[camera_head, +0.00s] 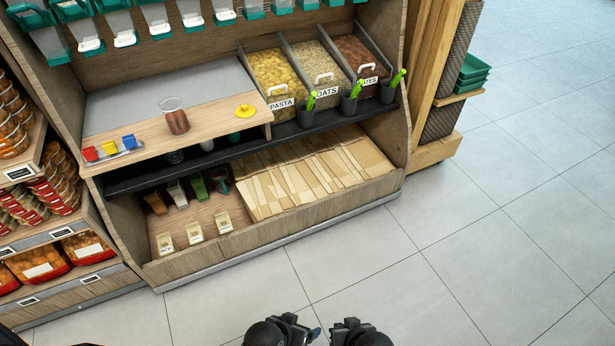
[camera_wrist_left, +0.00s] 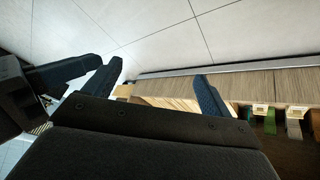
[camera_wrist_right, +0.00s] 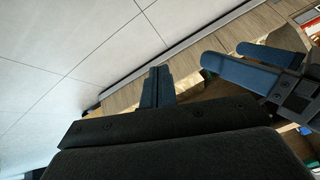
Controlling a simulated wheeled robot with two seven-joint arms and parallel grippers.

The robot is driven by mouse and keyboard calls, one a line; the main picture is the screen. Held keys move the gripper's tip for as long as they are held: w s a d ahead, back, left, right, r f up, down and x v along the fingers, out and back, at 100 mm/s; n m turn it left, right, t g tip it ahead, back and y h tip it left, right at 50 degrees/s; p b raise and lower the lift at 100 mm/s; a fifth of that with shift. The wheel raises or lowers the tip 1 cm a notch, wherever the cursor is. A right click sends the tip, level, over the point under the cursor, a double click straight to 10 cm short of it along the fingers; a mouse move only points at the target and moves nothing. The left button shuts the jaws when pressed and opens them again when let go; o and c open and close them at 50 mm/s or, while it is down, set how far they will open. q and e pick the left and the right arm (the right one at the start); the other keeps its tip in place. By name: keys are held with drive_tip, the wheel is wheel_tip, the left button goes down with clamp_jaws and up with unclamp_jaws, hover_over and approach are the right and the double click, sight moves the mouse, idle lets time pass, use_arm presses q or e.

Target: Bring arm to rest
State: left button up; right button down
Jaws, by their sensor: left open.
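My left gripper (camera_head: 300,331) and my right gripper (camera_head: 345,328) sit side by side at the bottom of the head view, over the floor and away from the shelf. In the left wrist view the blue fingers of my left gripper (camera_wrist_left: 158,88) are wide apart with nothing between them. In the right wrist view the blue fingers of my right gripper (camera_wrist_right: 158,86) lie together with nothing seen between them. The left gripper's fingers also show at the right of that view (camera_wrist_right: 252,64). Most of both arms is out of the head view.
The wooden shelf unit (camera_head: 325,208) stands ahead. On its counter are a glass of brown stuff (camera_head: 174,116), a yellow juicer-like piece (camera_head: 245,111) and bins of pasta (camera_head: 275,75), oats and dates. Cans (camera_head: 10,124) stand at left. The tiled floor (camera_head: 480,240) is clear.

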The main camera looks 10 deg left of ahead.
use_arm(q)
drive_tip(key=s+a+r+g+y+p, duration=0.1)
drive_tip(key=a+r+p, duration=0.3)
drive_tip(key=r, duration=0.6)
drive_tip(key=s+a+r+g+y+p, duration=0.1)
drive_tip(key=s+a+r+g+p, duration=0.1)
drive_tip(key=r, duration=0.7)
drive_tip(key=shift+s+a+r+p, duration=0.4)
drive_tip(key=shift+s+a+p, duration=0.05)
drive_tip(key=shift+a+p, duration=0.6)
use_arm(e)
drive_tip(key=s+d+r+g+h, duration=0.1)
drive_tip(key=d+r, duration=0.3)
drive_tip(key=r, duration=0.5)
drive_tip(key=s+d+r+g+h, duration=0.1)
drive_tip(key=s+d+r+g, duration=0.1)
drive_tip(key=r, duration=0.8)
drive_tip(key=shift+s+d+r, duration=0.3)
drive_tip(key=shift+s+d, duration=0.45)
drive_tip(key=shift+d, duration=0.25)
